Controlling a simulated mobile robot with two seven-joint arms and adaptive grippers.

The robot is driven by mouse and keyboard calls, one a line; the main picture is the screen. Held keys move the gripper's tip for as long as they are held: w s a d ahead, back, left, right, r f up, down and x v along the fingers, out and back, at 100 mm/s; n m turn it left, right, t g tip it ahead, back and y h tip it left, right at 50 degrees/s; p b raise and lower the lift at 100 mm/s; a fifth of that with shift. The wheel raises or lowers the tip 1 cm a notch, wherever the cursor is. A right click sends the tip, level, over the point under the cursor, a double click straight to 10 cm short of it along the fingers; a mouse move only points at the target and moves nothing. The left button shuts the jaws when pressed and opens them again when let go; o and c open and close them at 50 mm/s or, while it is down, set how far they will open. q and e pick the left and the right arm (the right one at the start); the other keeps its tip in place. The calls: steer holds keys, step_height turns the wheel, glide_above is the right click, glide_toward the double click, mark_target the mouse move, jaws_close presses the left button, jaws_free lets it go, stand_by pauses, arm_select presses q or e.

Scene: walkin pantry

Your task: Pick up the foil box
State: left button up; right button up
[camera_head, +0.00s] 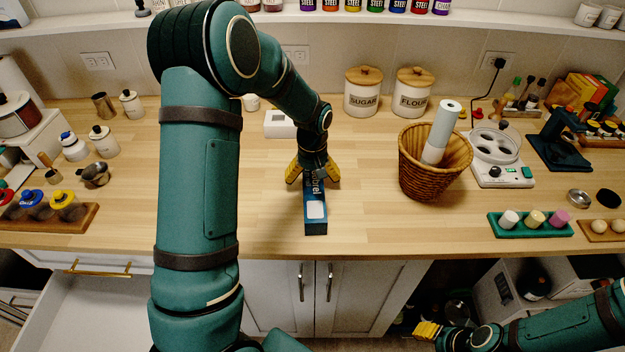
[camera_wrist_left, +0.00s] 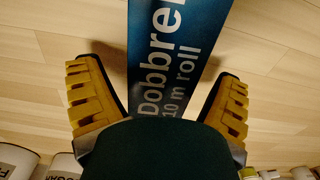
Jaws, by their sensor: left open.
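The foil box is a long dark blue box (camera_head: 315,215) lying on the wooden counter, its near end close to the counter's front edge. In the left wrist view the box (camera_wrist_left: 175,50) shows pale lettering reading "Dobbre" and "10 m roll". My left gripper (camera_head: 313,172) is over the far part of the box, pointing down. In the left wrist view its yellow fingers (camera_wrist_left: 158,105) are spread, one on each side of the box, with gaps showing. The far end of the box is hidden by the gripper. My right gripper (camera_head: 428,330) is low at the right, below the counter; its jaw state is unclear.
A wicker basket (camera_head: 432,175) with a pale roll stands right of the box. Sugar (camera_head: 362,95) and flour (camera_head: 412,95) canisters stand behind. A white box (camera_head: 280,124) is behind the gripper. An open drawer (camera_head: 90,310) is at lower left. The counter beside the foil box is clear.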

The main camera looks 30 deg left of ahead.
arm_select(q)
steer(key=shift+f, duration=0.85)
steer(key=shift+r, duration=0.1)
steer(key=c, duration=1.4)
